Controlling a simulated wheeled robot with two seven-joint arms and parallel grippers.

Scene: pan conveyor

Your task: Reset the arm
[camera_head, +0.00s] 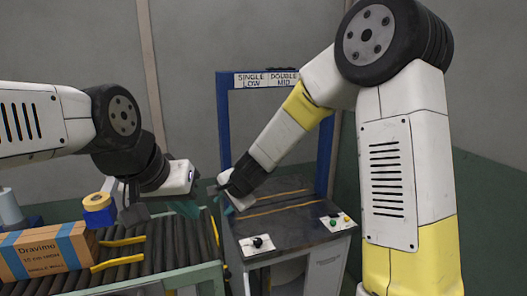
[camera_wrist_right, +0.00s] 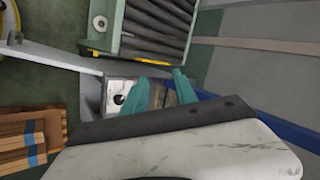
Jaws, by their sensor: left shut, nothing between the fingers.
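My left gripper (camera_head: 185,208) hangs over the roller conveyor in the head view, its teal fingers small and partly hidden by the wrist. It is shut and holds nothing. My right gripper (camera_head: 230,206) reaches down and left to the near left edge of the dark-topped machine (camera_head: 290,226). In the right wrist view my right gripper (camera_wrist_right: 158,80) shows two teal fingers spread apart, with nothing seen held between them. Beyond the fingers is the machine's light control panel with a black knob (camera_wrist_right: 119,99).
The roller conveyor (camera_head: 178,250) carries yellow guides, a brown Dravimo box (camera_head: 45,252) and yellow and blue tape rolls (camera_head: 98,209) at left. A blue frame (camera_head: 224,125) stands over the machine. Stacked wood (camera_wrist_right: 30,140) lies at left in the wrist view.

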